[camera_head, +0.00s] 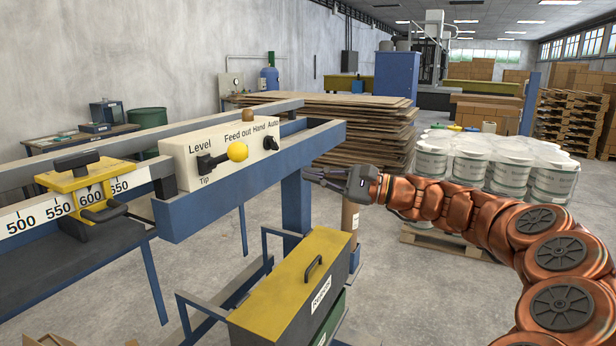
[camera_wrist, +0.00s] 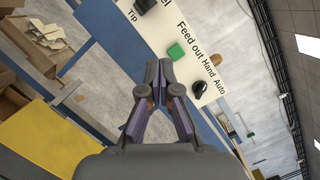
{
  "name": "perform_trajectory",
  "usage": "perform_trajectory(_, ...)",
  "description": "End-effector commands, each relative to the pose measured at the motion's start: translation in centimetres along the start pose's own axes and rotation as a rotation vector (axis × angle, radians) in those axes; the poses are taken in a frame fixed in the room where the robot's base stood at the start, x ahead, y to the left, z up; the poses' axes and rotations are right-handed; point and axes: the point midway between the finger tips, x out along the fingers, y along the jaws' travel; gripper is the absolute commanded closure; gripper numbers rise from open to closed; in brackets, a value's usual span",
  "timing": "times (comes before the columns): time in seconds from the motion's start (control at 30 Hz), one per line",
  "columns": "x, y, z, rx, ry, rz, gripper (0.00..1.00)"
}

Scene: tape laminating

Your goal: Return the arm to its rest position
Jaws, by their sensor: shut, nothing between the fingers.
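My gripper (camera_head: 308,175) is at the end of my copper-coloured arm, which reaches in from the right in the head view. The gripper points left toward the control panel (camera_head: 172,151) and stands apart from it, to its right. In the wrist view the fingers (camera_wrist: 160,64) meet at their tips with nothing between them. The panel carries a black Level/Tip lever (camera_head: 207,163), a yellow knob (camera_head: 237,152) and a black Hand/Auto switch (camera_head: 271,143). The wrist view shows a green button (camera_wrist: 176,52) on the panel near the fingertips.
A blue steel frame (camera_head: 190,212) holds the panel and a yellow clamp on a ruler (camera_head: 80,190). A yellow-topped box (camera_head: 295,275) stands below the gripper. Wrapped white buckets (camera_head: 500,165) on a pallet stand behind my arm. The floor (camera_head: 420,300) at lower centre right is clear.

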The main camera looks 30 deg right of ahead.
Motion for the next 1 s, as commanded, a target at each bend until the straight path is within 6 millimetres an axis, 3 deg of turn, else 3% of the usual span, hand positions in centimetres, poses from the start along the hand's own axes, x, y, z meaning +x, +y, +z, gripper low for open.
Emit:
perform_trajectory(0.4, 0.1, 0.1, 0.1, 0.000, -0.002, 0.002, 1.00)
perform_trajectory(0.57, 2.1, 1.9, 1.9, -0.027, -0.024, 0.075, 1.00)
perform_trajectory(0.67, 4.7, 5.0, 4.7, -0.079, -0.055, 0.195, 1.00)
perform_trajectory(0.8, 7.8, 11.6, 9.4, -0.182, -0.106, 0.421, 1.00)
perform_trajectory(0.9, 8.6, 16.9, 12.5, -0.271, -0.140, 0.595, 1.00)
perform_trajectory(1.0, 8.0, 22.4, 15.1, -0.368, -0.174, 0.783, 1.00)
